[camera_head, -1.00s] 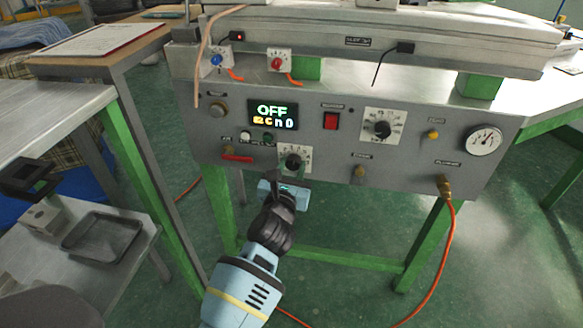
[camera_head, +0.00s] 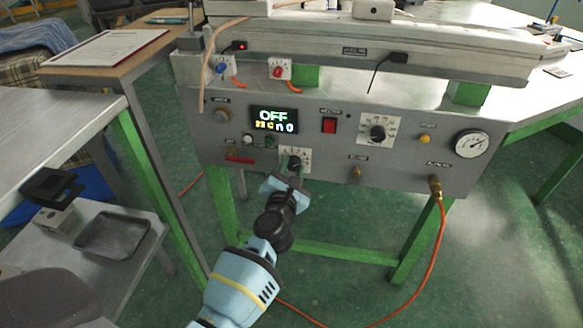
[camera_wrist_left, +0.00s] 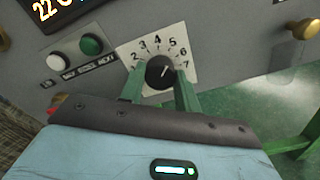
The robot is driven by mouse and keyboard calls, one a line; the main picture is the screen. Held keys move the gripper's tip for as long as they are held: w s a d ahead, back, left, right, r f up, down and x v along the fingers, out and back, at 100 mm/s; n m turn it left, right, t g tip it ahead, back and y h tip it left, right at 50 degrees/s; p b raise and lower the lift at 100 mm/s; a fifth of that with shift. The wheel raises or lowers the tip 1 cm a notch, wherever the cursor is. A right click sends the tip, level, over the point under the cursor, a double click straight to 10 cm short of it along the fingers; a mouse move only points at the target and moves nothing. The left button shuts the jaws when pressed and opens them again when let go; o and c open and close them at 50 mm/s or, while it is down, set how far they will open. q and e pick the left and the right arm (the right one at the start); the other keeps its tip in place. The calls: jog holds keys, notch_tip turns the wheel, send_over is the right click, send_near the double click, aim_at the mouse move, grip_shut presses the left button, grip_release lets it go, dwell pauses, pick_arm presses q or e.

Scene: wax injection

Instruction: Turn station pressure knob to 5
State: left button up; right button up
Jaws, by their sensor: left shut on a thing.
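The pressure knob, a black round knob (camera_wrist_left: 159,71), sits on a white dial plate (camera_wrist_left: 188,70) with numbers running from 1 to 7. It is on the lower front of the grey station panel (camera_head: 330,170), and its dial plate also shows in the head view (camera_head: 305,158). A pale mark on the knob points up and right, roughly toward 5; the exact reading is hard to tell. My left gripper (camera_wrist_left: 161,90) has its green fingers on both sides of the knob, shut on it. In the head view my left gripper (camera_head: 291,166) partly hides the knob. My right gripper is out of view.
A second black knob (camera_head: 377,134), a red switch (camera_head: 329,125) and a round gauge (camera_head: 472,143) are on the same panel. A red handle (camera_head: 240,160) is left of the gripper. An orange hose (camera_head: 440,240) hangs at right.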

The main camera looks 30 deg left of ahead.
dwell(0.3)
pick_arm(q)
jog(key=o, duration=1)
jog(key=p+v, duration=0.1)
jog(key=v, duration=0.7)
jog(key=shift+p, duration=0.35)
